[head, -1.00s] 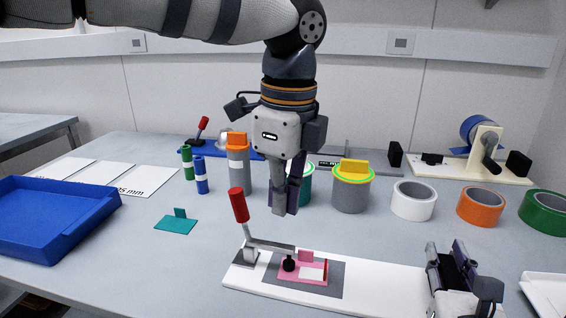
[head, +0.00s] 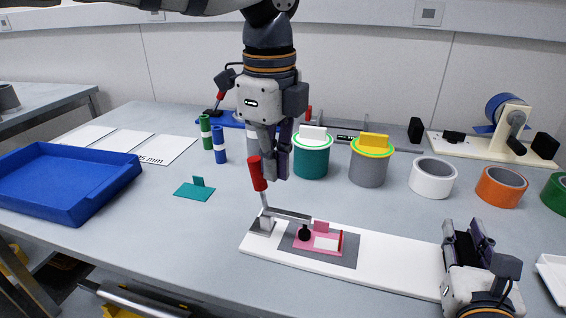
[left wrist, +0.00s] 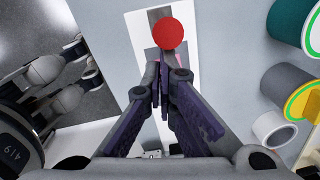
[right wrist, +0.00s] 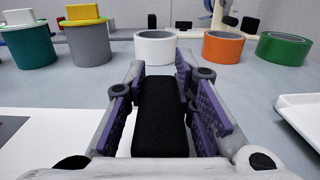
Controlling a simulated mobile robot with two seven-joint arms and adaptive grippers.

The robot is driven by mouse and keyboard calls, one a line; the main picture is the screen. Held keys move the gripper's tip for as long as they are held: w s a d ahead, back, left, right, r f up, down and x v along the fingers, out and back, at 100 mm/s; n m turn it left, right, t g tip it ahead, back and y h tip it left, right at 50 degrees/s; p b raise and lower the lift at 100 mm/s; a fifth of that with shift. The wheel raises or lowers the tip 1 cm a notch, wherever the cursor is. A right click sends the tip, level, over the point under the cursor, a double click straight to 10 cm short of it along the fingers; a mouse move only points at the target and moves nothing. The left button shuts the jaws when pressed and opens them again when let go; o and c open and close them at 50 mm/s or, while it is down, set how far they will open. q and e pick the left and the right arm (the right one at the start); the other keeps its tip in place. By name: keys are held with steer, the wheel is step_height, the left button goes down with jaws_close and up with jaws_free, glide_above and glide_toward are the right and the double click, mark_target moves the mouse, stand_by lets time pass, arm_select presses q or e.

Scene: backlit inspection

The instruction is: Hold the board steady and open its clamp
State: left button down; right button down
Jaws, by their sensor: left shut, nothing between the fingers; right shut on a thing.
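The white board (head: 395,265) lies on the table, with a grey pad and a pink piece (head: 318,238) on it. The clamp (head: 287,215) at its left end has a red handle (head: 257,174) standing nearly upright; its arm reaches over the pink piece with a black tip. My left gripper (head: 274,175) is shut and empty, close beside the red handle; I cannot tell whether they touch. The handle's round red end (left wrist: 168,34) shows just beyond its fingertips in the left wrist view. My right gripper (head: 466,232) is shut on a black block (right wrist: 160,115) at the board's right end.
Behind stand a teal canister (head: 311,160), a grey canister (head: 370,166) and tape rolls, white (head: 432,178) and orange (head: 501,188). A white tray (head: 553,275) is at right.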

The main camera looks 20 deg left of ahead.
mark_target(254, 184)
arm_select(q)
steer(key=shift+a+h, duration=0.35)
steer(key=shift+h, duration=0.05)
arm_select(e)
steer(key=shift+f, duration=0.3)
arm_select(q)
steer(key=a+h, duration=0.3)
steer(key=h, duration=0.1)
steer(key=a+f+h, duration=0.1)
steer(key=a+h, duration=0.1)
steer(key=h, duration=0.1)
steer(key=shift+w+a+g, duration=0.2)
steer(key=shift+a+g, duration=0.1)
steer(key=shift+a+f+h, duration=0.15)
steer(key=shift+a+h, duration=0.15)
steer(key=shift+a, duration=0.1)
steer(key=shift+w+a+f+h, duration=0.1)
steer(key=shift+a+f+h, duration=1.2)
steer(key=shift+f+h, duration=0.15)
steer(key=shift+w+a+f+h, duration=0.1)
steer(key=shift+a+f+h, duration=1.15)
steer(key=shift+f+h, duration=0.2)
